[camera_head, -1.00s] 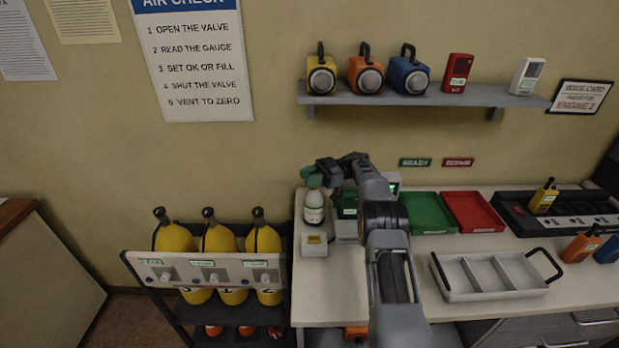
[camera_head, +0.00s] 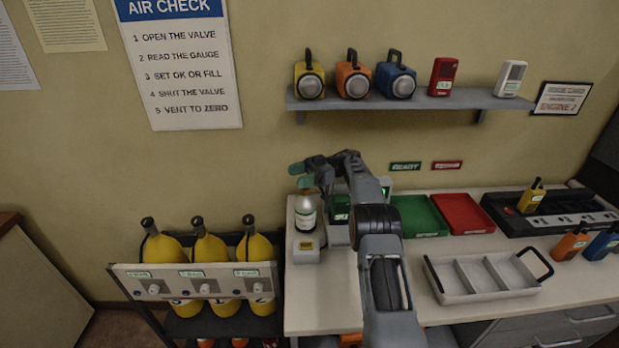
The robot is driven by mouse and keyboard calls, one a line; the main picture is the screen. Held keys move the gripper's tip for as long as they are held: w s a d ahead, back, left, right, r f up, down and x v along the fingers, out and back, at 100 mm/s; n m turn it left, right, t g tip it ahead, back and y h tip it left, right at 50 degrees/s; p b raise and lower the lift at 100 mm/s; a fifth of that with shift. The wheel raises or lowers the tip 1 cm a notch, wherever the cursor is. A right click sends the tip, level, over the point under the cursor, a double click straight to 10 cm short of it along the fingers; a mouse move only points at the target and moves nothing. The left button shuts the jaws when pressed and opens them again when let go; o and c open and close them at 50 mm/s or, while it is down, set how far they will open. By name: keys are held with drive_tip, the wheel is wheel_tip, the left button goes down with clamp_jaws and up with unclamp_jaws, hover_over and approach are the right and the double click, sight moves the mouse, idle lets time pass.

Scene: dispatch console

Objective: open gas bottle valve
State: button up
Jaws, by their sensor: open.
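A small pale gas bottle (camera_head: 307,215) with a label stands upright in a grey holder (camera_head: 304,245) at the left end of the bench. My gripper (camera_head: 301,175), with green fingertips, is at the bottle's top, above its shoulder. It is open, with the two fingertips a little apart. The valve on the bottle is mostly hidden behind the fingers, and I cannot tell whether they touch it.
A dark device (camera_head: 341,211) stands close right of the bottle. A green tray (camera_head: 417,216), a red tray (camera_head: 463,213) and a grey divided tray (camera_head: 483,276) lie further right. Several yellow cylinders (camera_head: 209,249) stand in a rack left of the bench. A shelf (camera_head: 420,101) hangs above.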

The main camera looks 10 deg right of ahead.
drive_tip(key=s+r+p, duration=0.3)
drive_tip(key=s+r, duration=0.7)
drive_tip(key=s, duration=0.4)
drive_tip(key=shift+d+r, duration=0.2)
